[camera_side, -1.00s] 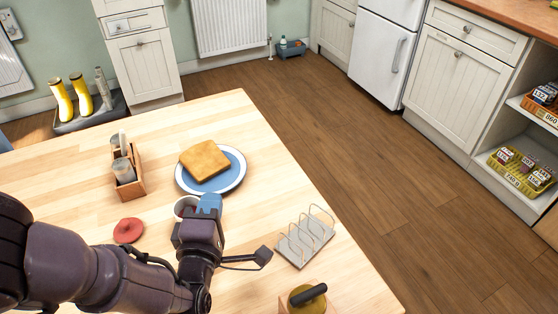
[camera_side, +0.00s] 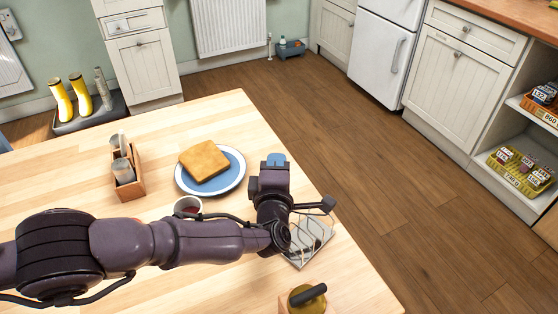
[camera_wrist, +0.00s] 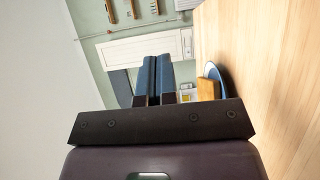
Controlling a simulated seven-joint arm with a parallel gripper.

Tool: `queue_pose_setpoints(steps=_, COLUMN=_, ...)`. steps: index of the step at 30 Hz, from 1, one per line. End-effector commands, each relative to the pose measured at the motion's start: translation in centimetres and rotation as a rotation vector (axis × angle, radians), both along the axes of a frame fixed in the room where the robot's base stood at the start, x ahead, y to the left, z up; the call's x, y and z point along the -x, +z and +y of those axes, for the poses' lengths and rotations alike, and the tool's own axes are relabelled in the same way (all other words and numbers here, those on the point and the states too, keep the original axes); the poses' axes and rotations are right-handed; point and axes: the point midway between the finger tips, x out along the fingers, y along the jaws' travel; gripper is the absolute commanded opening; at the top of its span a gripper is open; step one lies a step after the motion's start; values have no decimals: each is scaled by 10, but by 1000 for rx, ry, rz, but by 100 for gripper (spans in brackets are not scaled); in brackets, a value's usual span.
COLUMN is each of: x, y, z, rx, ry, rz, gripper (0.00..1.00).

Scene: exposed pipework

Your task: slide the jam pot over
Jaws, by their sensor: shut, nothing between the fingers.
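The jam pot (camera_side: 188,205) is a small white pot, open at the top with dark red inside. It stands just in front of the plate in the side view, its lower part hidden by my arm. My gripper (camera_side: 276,160) is to the right of the pot, beyond the plate's right side and apart from both. Its blue fingers are closed together and empty in the wrist view (camera_wrist: 153,79). The pot cannot be made out in the wrist view.
A blue-and-white plate (camera_side: 237,182) holds toast (camera_side: 204,161). A wooden caddy (camera_side: 137,177) with shakers stands to the left. A wire toast rack (camera_side: 315,240) is partly behind my wrist. A yellow-topped item with a dark handle (camera_side: 308,296) is at the front edge.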

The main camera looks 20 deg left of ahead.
Motion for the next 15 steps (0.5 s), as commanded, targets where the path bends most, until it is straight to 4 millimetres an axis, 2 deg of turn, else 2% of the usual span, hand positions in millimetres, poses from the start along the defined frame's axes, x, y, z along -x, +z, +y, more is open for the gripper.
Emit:
queue_pose_setpoints(steps=11, x=-7, y=1, z=-3, rx=0, ry=0, rz=0, gripper=0)
queue_pose_setpoints(steps=15, x=-7, y=18, z=-4, rx=1, ry=-1, rz=-3, gripper=0)
